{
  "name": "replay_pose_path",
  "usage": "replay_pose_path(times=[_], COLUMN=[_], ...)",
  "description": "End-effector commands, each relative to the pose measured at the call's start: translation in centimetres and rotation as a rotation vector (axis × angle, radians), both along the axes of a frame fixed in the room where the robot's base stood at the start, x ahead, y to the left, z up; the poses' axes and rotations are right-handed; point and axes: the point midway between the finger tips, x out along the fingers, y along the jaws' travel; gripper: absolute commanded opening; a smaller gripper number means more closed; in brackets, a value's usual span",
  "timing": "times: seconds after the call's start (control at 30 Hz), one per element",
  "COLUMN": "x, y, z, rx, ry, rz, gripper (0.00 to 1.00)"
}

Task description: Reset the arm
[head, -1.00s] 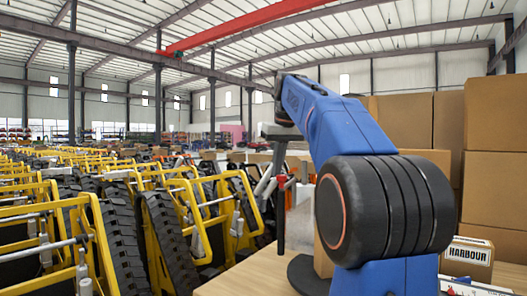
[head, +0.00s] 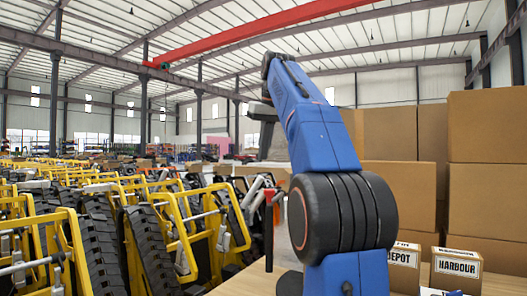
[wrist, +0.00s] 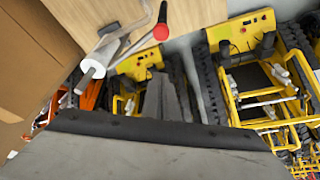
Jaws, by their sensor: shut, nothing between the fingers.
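My blue arm (head: 310,130) stands raised over the table, its upper link leaning up and to the left. Its dark wrist end hangs from the top of that link in the head view. My gripper (wrist: 165,85) shows in the wrist view as two grey fingers close together, with nothing between them. It points down toward yellow tracked carriers (wrist: 245,35), apart from them as far as I can tell. The fingertips cannot be made out in the head view.
Rows of yellow carriers (head: 180,215) fill the left. Small boxes marked DEPOT (head: 404,268) and HARBOUR (head: 457,268) stand on the wooden table (head: 250,283). Large cardboard boxes (head: 487,130) are stacked at right.

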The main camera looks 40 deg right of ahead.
Motion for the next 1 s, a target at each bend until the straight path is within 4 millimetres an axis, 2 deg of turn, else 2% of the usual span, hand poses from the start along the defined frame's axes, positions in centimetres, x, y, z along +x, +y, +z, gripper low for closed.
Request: replay_pose_path(times=[0.63,0.77,0.87,1.0], x=[-0.1,-0.6,-1.3,-2.6], y=[0.5,2.0,3.9,6.9], z=[-0.3,-1.4,-3.1,-6.3], rx=[0.001,0.002,0.003,0.004], ry=[0.000,-0.002,-0.006,-0.011], rz=[0.003,0.008,0.015,0.028], gripper=[0.00,0.00,0.00,0.00])
